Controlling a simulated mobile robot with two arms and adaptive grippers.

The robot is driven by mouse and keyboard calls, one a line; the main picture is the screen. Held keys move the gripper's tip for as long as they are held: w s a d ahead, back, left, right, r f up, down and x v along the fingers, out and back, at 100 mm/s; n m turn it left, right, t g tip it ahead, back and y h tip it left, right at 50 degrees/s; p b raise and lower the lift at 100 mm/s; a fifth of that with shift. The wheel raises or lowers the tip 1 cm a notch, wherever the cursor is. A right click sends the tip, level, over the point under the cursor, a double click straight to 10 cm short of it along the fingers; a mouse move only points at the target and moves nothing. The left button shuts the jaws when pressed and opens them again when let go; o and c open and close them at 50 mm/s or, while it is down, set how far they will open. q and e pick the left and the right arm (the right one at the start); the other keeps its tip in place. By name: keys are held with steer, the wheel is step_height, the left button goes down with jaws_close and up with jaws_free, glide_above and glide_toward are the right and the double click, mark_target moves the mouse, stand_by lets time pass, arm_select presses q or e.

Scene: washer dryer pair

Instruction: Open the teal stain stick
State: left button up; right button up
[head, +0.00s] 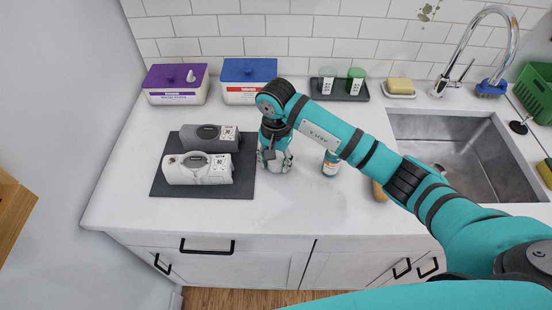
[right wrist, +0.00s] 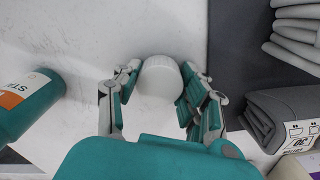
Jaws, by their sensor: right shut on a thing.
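The teal stain stick (head: 330,165), with a white and orange label, stands on the white counter to the right of my right gripper (head: 273,158). In the right wrist view the stain stick (right wrist: 28,105) is at the left edge, apart from the fingers. Its top end is not clear there. My right gripper (right wrist: 160,85) is shut on a white round cap (right wrist: 161,77) low over the counter. In the head view the gripper mostly hides this cap. My left gripper is not in view.
A dark mat (head: 240,184) with a grey folded towel (head: 205,136) and a white one (head: 197,170) lies left of the gripper. Purple (head: 177,84) and blue-lidded (head: 248,80) tubs stand behind. A tray (head: 348,97) with two jars and the sink (head: 450,140) are right.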

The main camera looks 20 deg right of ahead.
steer(key=shift+f, duration=0.15)
steer(key=o, duration=1.3)
steer(key=shift+r, duration=0.3)
step_height(320, 180, up, 12)
steer(key=b, duration=0.3)
steer(key=shift+b, duration=0.3)
steer(key=shift+s+f, duration=0.1)
steer(key=shift+f, duration=0.1)
